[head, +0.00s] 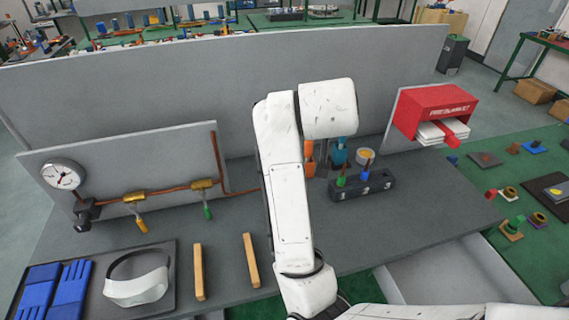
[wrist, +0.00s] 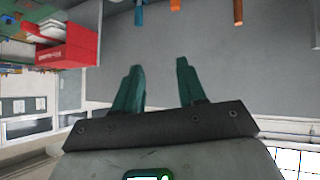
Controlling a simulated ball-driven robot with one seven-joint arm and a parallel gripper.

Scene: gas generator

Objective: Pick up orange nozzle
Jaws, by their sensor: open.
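An upright orange piece (head: 309,158) stands at the back of the grey bench, partly hidden by my arm. I cannot tell whether it is the orange nozzle. A blue piece (head: 339,152) stands just right of it. A black rack (head: 375,188) in front of them holds a green piece (head: 341,181) and a blue one (head: 365,174); its left end is near my arm. My gripper (wrist: 156,78) is open and empty in the wrist view, with nothing between its teal fingers. Orange (wrist: 175,5) and blue (wrist: 139,15) ends show beyond the fingers at the top edge. The head view hides my gripper behind my arm.
A red dispenser (head: 436,108) is on the right panel. A pressure gauge (head: 63,175) and copper pipe with valves are at left. A tray (head: 165,252) holds blue gloves and a visor, beside two wooden bars (head: 199,272). The right bench front is clear.

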